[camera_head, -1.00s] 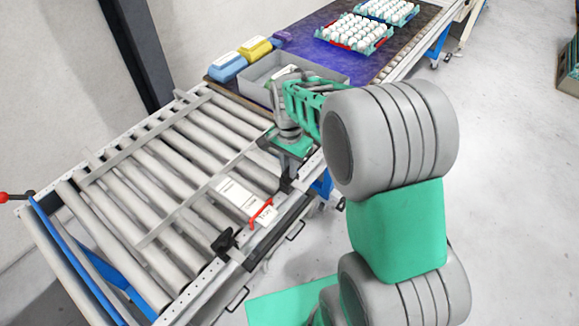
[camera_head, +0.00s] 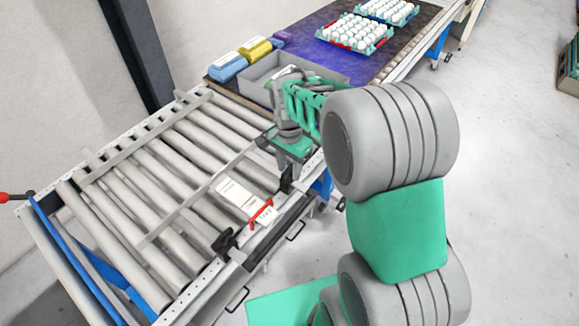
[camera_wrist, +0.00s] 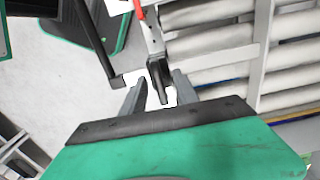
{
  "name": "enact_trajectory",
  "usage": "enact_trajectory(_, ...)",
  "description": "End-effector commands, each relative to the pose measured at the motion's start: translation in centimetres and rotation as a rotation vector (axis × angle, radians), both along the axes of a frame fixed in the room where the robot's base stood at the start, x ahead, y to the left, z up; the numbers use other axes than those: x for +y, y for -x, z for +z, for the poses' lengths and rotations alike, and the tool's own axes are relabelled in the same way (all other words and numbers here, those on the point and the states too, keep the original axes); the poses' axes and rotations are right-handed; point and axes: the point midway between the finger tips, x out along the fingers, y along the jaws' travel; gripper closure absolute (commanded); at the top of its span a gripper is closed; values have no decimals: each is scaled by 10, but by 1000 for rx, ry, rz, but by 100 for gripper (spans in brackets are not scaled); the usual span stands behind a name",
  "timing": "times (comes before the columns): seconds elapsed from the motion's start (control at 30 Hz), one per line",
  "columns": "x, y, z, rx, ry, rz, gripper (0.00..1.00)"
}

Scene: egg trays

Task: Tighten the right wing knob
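The right wing knob (camera_head: 287,179) is a small black knob on the conveyor's near rail, just below my gripper (camera_head: 289,164) in the head view. In the wrist view, the dark knob (camera_wrist: 157,71) stands between the two grey fingers of my gripper (camera_wrist: 160,88). The fingers are apart, and a gap seems to show on both sides of the knob. A second black knob (camera_head: 224,242) sits further left along the same rail. My gripper's body hides part of the rail behind it.
The roller conveyor (camera_head: 140,165) lies left of my arm, with a white label card (camera_head: 236,194) and a red part (camera_head: 261,213) by the rail. A grey bin (camera_head: 256,86) and egg trays (camera_head: 352,32) stand further back.

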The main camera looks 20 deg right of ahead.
Motion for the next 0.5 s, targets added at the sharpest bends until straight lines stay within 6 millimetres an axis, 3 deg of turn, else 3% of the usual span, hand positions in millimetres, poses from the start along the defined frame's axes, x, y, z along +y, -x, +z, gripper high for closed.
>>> enact_trajectory(0.23, 0, 0, 7, 0, 0, 0, 64)
enact_trajectory(0.5, 0, -1, 59, -3, 0, 0, 64)
